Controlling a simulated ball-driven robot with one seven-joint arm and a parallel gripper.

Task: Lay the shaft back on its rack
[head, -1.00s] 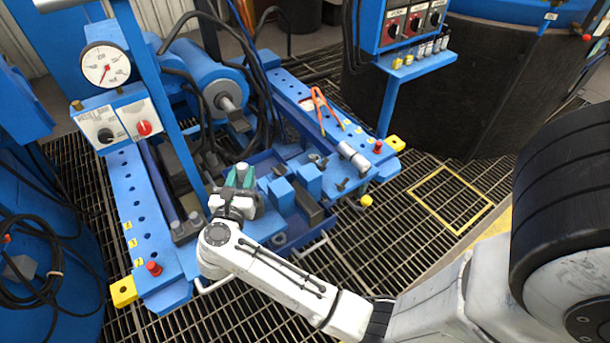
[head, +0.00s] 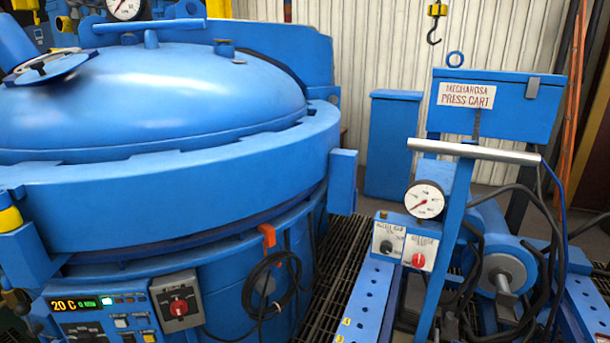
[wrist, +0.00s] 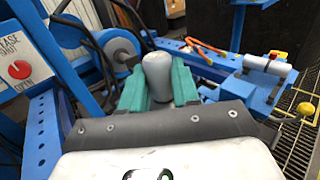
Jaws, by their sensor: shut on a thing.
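In the wrist view my gripper (wrist: 158,88) has two teal fingers shut on a pale grey, rounded piece (wrist: 157,72). I take this for the shaft, seen nearly end-on, so its length is mostly hidden. It is held over the blue press cart, and I cannot tell whether it touches anything below. My gripper is outside the head view. I cannot make out the shaft's rack for certain in either view.
The head view shows a large blue furnace (head: 150,100) with a closed domed lid at left. The press cart's hydraulic cylinder (head: 500,262), gauge (head: 425,199) and hoses stand at right. A grey cylinder (wrist: 268,63) and orange-handled tool (wrist: 208,47) lie on the cart's rail.

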